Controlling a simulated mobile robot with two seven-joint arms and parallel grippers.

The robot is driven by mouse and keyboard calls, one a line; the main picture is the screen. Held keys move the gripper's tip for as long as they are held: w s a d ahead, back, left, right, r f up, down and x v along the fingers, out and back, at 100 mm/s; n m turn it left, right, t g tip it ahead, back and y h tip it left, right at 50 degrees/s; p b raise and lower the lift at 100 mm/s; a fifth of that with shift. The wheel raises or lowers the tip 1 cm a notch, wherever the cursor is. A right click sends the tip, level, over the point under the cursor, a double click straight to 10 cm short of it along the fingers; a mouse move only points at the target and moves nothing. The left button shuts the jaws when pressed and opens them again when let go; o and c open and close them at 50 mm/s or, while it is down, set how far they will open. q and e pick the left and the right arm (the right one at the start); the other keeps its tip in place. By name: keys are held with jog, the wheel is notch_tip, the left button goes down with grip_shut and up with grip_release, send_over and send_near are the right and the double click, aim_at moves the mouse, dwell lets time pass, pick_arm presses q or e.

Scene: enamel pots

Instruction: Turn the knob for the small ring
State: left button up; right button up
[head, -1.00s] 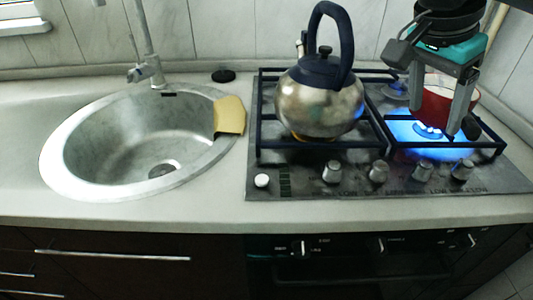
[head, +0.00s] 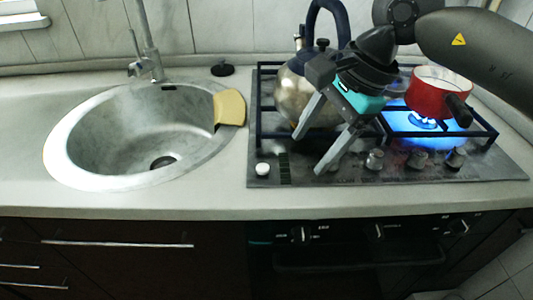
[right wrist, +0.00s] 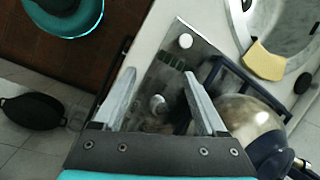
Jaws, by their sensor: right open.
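The gas hob (head: 265,182) has a row of metal knobs along its front. Three of them show in the head view: one left (head: 375,160), one middle (head: 417,160), one right (head: 456,158). The leftmost knob is hidden there behind my right gripper (head: 309,155). In the right wrist view a round knob (right wrist: 157,103) sits between the fingers of my right gripper (right wrist: 158,73), which is open and empty. I cannot tell whether the fingers touch it. A blue flame (head: 425,122) burns at the right ring. My left gripper is not in view.
A steel kettle (head: 290,90) stands on the hob close behind my right gripper. A white button (head: 262,169) is at the hob's front left. A sink (head: 90,140) with a yellow sponge (head: 230,107) lies left.

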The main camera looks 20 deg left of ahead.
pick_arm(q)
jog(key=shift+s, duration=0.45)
pick_arm(e)
jog(key=s+a+g+y, duration=0.1)
jog(key=s+a+y, duration=0.2)
jog(key=s+a, duration=0.2)
jog(key=shift+a+r+m+g+y, duration=0.25)
jog(key=shift+a+m+g+y, duration=0.05)
jog(key=shift+a+g, duration=0.15)
jog(key=shift+c, duration=0.2)
